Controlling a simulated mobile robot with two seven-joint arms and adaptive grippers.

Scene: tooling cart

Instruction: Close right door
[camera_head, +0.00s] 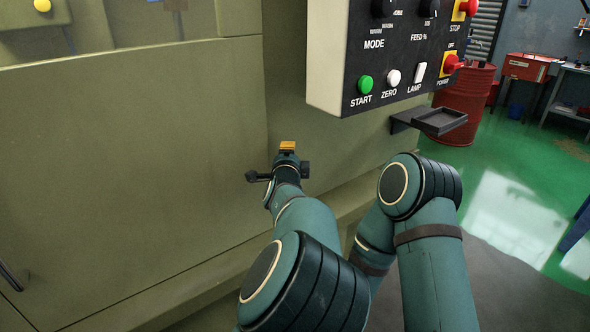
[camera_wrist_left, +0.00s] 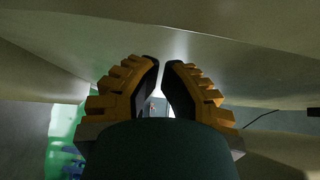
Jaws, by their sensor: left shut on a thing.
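The machine's olive-beige door panel (camera_head: 140,160) fills the left of the head view. A dark handle (camera_head: 12,276) shows at its lower left edge. I take the gripper (camera_head: 287,146) in the head view to be my left one. Its orange fingertips are up against the machine front, just right of the panel's vertical edge and below the control box. In the left wrist view the ribbed orange fingers (camera_wrist_left: 162,75) are nearly together, with only a narrow gap. What they hold is hidden. My right gripper is not in view.
The control box (camera_head: 385,60) with its buttons juts out above my gripper. A small dark tray (camera_head: 440,121) sticks out to its right. A red drum (camera_head: 464,105) stands behind on the green floor (camera_head: 510,200), which is open on the right.

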